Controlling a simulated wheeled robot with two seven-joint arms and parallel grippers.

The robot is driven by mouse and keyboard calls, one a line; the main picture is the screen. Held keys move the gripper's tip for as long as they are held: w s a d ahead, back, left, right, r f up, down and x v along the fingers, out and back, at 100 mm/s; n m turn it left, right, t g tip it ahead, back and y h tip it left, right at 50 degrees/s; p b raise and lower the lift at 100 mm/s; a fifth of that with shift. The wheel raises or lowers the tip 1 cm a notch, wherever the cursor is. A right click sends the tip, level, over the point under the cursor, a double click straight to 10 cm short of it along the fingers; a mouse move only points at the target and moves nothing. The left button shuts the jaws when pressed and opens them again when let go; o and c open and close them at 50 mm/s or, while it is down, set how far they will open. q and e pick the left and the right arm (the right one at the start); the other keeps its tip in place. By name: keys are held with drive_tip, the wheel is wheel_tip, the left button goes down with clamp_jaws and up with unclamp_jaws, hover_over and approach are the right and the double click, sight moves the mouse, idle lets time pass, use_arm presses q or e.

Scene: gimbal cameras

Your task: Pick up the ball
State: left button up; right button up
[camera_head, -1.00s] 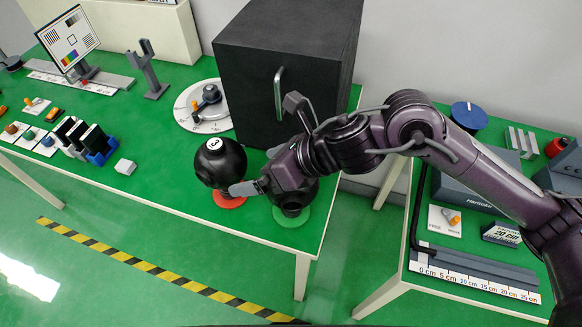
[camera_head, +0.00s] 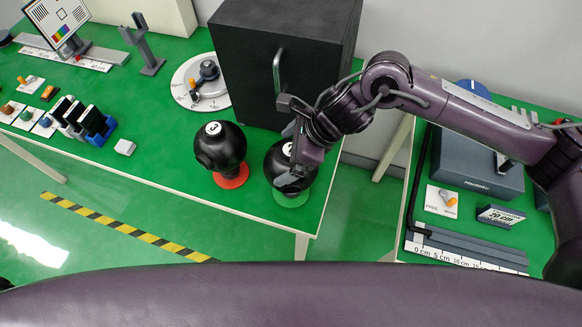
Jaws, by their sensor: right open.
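A black ball (camera_head: 214,152) with a white number spot sits on a stand with a red round base at the table's front. A second black ball (camera_head: 277,158) stands to its right on a green round base (camera_head: 291,197). My right gripper (camera_head: 289,178) is open at this second ball, overlapping its front right side. The gripper hides part of the ball, and I cannot tell whether they touch. My left gripper is not in view.
A black cabinet (camera_head: 245,70) with a handle stands close behind the balls. A round white dial plate (camera_head: 187,98) lies left of it. A gap separates this green table from the right table, which holds a grey box (camera_head: 460,160) and a ruler (camera_head: 470,255).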

drive_tip(key=shift+a+f, duration=0.15)
drive_tip(key=c, duration=1.2)
drive_tip(key=shift+w, duration=0.1)
drive_tip(key=shift+c, duration=0.8)
